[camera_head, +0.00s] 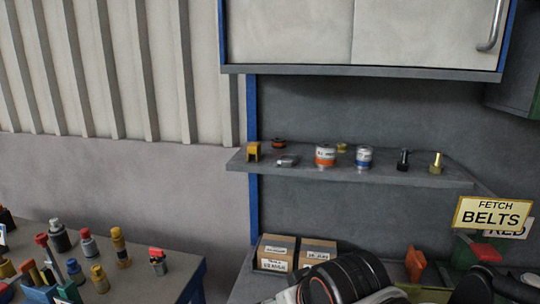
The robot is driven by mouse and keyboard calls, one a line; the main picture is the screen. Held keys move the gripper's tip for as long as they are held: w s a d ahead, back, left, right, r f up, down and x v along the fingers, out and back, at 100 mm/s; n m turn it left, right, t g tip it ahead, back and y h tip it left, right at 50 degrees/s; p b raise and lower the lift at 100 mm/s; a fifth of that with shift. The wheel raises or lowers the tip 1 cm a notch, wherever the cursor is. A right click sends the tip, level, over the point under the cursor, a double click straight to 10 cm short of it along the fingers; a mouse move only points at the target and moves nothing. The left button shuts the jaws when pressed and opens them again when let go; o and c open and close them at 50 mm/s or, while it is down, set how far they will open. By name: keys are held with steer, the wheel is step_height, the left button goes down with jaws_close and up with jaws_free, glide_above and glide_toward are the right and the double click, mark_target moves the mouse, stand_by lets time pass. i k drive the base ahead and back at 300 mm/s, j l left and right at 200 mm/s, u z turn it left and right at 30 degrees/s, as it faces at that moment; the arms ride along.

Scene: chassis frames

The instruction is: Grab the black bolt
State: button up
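A black bolt (403,160) stands upright on the grey wall shelf (300,172), towards its right part. A brass-coloured bolt (436,162) stands to its right, and a white and blue can (363,158) stands to its left. The bolt is in plain view with nothing in front of it. Parts of my arm show at the bottom edge, below the shelf and well apart from the bolt. My gripper's fingers cannot be made out in this view.
An orange-labelled can (325,157), a yellow block (253,151) and small parts share the shelf. A cabinet (350,35) hangs above. Cardboard boxes (275,252) sit below. A yellow "FETCH BELTS" sign (493,214) is at right. A cluttered table (150,277) is at left.

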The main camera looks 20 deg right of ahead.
mark_target(403, 164)
steer(key=z, duration=1.4)
